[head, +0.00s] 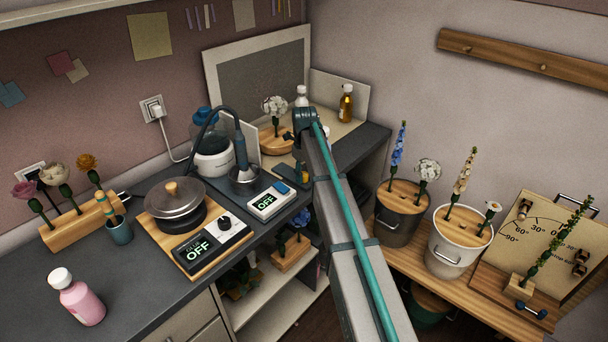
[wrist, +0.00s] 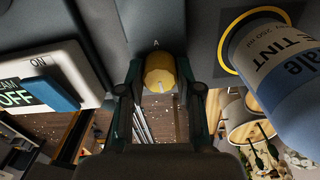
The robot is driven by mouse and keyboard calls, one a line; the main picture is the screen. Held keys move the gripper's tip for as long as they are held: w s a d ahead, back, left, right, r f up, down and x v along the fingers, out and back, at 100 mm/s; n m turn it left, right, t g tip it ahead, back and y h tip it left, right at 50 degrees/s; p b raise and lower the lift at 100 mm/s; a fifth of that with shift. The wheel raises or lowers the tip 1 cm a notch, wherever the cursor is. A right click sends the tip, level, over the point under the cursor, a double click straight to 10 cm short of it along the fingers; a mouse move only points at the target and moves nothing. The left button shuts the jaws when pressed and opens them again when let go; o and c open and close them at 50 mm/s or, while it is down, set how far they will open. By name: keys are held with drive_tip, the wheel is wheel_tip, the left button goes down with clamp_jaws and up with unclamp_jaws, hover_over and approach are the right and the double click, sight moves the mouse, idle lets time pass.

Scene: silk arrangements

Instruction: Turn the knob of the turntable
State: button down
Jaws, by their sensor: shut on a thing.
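In the wrist view a brass-yellow round knob (wrist: 158,72) with a pale pointer line sits on a dark surface, below a letter A. My gripper (wrist: 160,90) is shut on it, one finger on each side. In the head view a round wooden turntable (head: 268,151) with a white flower stands at the back of the counter, partly hidden.
Left of the gripper is a white steamer switch box (wrist: 75,70) reading OFF; close on the right stands a tint bottle (wrist: 282,80). A hot plate with a lidded pan (head: 174,200) is on the counter. Flower buckets (head: 456,244) stand on the right-hand bench.

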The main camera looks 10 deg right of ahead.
sight(304, 173)
drive_tip(key=shift+m, duration=0.3)
drive_tip(key=shift+w, duration=0.1)
drive_tip(key=c, duration=0.8)
unclamp_jaws()
drive_tip(key=shift+o, duration=0.2)
wheel_tip(304, 173, up, 12)
drive_tip(key=shift+d, duration=0.1)
